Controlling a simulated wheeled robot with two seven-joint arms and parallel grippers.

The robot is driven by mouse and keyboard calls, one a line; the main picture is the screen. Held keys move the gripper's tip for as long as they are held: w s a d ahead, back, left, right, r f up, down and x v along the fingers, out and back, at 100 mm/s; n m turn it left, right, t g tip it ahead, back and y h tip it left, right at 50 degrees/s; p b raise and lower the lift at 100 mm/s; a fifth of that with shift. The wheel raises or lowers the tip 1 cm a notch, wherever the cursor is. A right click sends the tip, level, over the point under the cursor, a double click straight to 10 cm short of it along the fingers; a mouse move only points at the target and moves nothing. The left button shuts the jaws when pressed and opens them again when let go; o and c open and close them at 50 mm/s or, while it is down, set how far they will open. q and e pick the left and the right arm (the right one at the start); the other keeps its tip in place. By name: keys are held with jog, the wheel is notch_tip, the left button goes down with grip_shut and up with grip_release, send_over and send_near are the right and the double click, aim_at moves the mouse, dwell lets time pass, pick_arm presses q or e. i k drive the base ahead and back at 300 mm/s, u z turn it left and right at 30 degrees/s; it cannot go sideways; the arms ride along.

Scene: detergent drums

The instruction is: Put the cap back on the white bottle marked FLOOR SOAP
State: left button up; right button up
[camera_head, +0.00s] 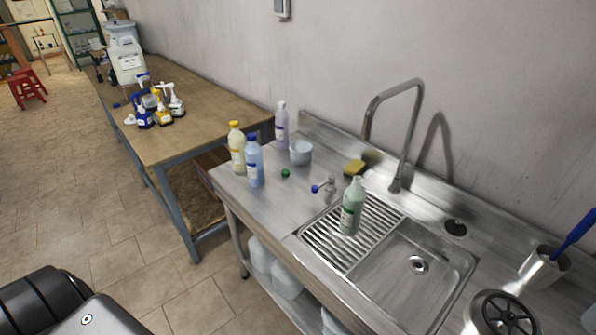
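No label reading FLOOR SOAP is legible at this size. A pale green bottle (352,206) with a label stands upright on the ribbed drainer of the sink; I see no coloured cap on its narrow neck. A small green cap (285,173) lies on the steel counter, in front of a pale tub. A large white jug (127,62) stands at the far end of the wooden table; its label is too small to read. Neither gripper is in view. A dark part of my own arm shows at the lower left.
A yellow bottle (237,148), a blue bottle (254,162), a lavender bottle (281,126) and the pale tub (301,152) stand on the counter's left end. The tall faucet (403,140) rises behind the basin. Several pump bottles crowd the wooden table (205,112).

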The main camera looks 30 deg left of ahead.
aim_at(355, 196)
jog(key=u, duration=2.4)
jog(key=i, duration=1.95)
jog(key=z, duration=3.55)
jog(key=i, duration=0.5)
jog(key=z, duration=0.05)
